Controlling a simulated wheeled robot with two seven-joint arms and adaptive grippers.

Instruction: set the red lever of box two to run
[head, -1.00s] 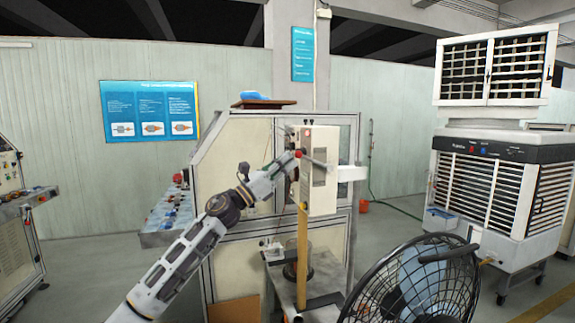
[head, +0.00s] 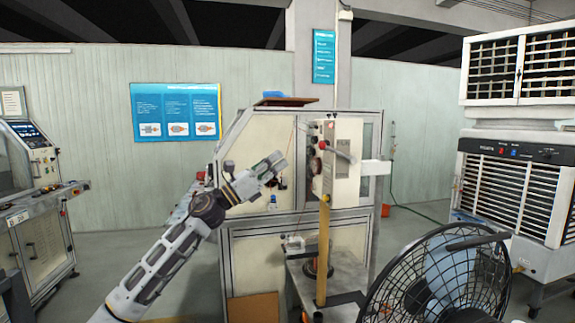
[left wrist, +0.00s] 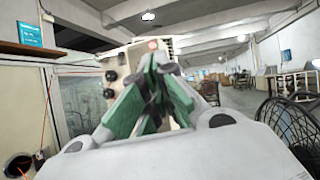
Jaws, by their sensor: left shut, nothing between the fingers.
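A pale control box (head: 347,172) stands on a yellow post in the middle of the head view, with dark knobs on its left face. My right gripper is out of view.
A framed machine cabinet (head: 245,255) stands behind the box. Another machine (head: 40,215) is at far left.

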